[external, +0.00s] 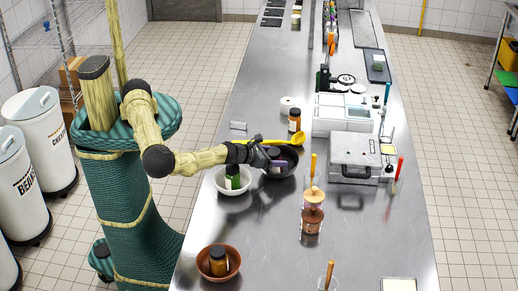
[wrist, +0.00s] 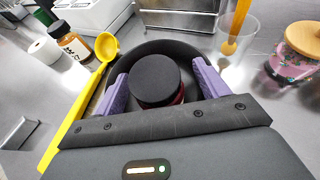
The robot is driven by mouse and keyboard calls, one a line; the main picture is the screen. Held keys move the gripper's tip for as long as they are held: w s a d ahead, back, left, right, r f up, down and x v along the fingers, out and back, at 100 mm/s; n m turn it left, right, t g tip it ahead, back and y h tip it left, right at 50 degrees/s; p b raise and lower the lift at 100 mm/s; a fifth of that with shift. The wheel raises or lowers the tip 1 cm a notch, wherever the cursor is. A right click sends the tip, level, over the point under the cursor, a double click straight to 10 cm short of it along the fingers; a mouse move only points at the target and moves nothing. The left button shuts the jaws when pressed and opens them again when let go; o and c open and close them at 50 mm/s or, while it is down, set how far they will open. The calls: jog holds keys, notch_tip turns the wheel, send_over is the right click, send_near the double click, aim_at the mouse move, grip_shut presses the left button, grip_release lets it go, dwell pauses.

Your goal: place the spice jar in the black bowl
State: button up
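The spice jar (wrist: 156,82), with a wide black lid and a little dark red showing below it, stands inside the black bowl (wrist: 178,46). In the external view the black bowl (external: 291,168) is on the steel counter, and my gripper (external: 275,155) is low over it, hiding most of the jar. In the wrist view the two purple fingers of my gripper (wrist: 160,75) are apart, one on each side of the jar. Gaps show between fingers and jar, clearest on the right, so it looks open around the jar without gripping it.
A white bowl with a green jar (external: 233,178) is left of the black bowl. A yellow ladle (external: 284,141) lies behind it, near an orange jar (external: 294,121). A wooden-lidded jar (external: 313,197) stands to the right. A brown bowl (external: 204,262) is at the front.

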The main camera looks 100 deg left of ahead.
jog(key=shift+d+r+p, duration=0.1)
jog(key=shift+r+p, duration=0.4)
jog(key=shift+r, duration=0.25)
jog(key=b+v, duration=0.3)
jog(key=v, duration=0.8)
jog(key=shift+s+d+b, duration=0.15)
jog(key=shift+s+b, duration=0.15)
jog(key=shift+s, duration=0.15)
